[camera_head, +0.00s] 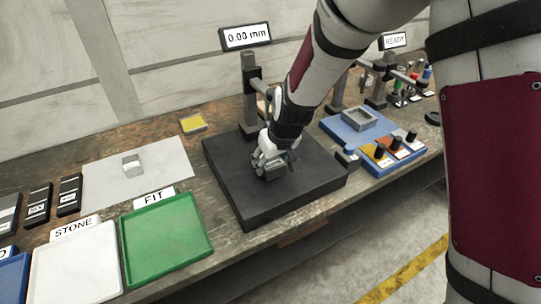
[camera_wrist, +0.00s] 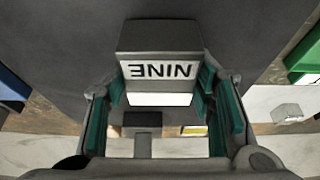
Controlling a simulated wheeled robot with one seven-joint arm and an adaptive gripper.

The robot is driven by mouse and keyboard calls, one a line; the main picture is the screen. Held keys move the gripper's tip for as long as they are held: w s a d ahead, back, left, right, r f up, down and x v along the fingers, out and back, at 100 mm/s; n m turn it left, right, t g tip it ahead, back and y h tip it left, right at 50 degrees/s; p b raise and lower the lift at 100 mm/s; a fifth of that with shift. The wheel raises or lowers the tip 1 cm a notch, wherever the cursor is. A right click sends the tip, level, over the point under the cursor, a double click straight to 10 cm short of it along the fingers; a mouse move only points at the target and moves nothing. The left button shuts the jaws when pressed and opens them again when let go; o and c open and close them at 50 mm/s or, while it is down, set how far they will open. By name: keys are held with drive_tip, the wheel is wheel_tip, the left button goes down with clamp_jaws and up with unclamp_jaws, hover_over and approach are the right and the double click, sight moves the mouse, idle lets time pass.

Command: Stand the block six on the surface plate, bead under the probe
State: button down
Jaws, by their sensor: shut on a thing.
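My gripper (camera_head: 272,160) is over the middle of the dark surface plate (camera_head: 225,180). It is shut on a grey block (camera_head: 273,173), whose label (camera_wrist: 158,70) reads NINE, upside down in the wrist view. The teal finger pads press its sides (camera_wrist: 160,37). In the head view the block is at or just above the plate; I cannot tell whether it touches. The gauge stand (camera_head: 251,85) rises at the plate's back, with a display (camera_head: 246,36) reading 0.00 mm. The probe tip is hidden behind my arm. I cannot make out a bead.
A small pale block (camera_head: 132,166) sits on a white sheet (camera_head: 165,172) at left. Labelled dark blocks (camera_head: 69,193), a white STONE tray (camera_head: 75,265) and a green FIT tray (camera_head: 165,237) stand there. A blue fixture base (camera_head: 357,135) is to the right, near the plate.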

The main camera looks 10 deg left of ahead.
drive_tip(key=shift+w, duration=0.1)
drive_tip(key=c, duration=0.7)
unclamp_jaws()
drive_tip(key=shift+f, duration=0.1)
drive_tip(key=p+v, duration=0.1)
drive_tip(key=v, duration=1.1)
drive_tip(key=shift+s+d, duration=0.1)
drive_tip(key=shift+s, duration=0.1)
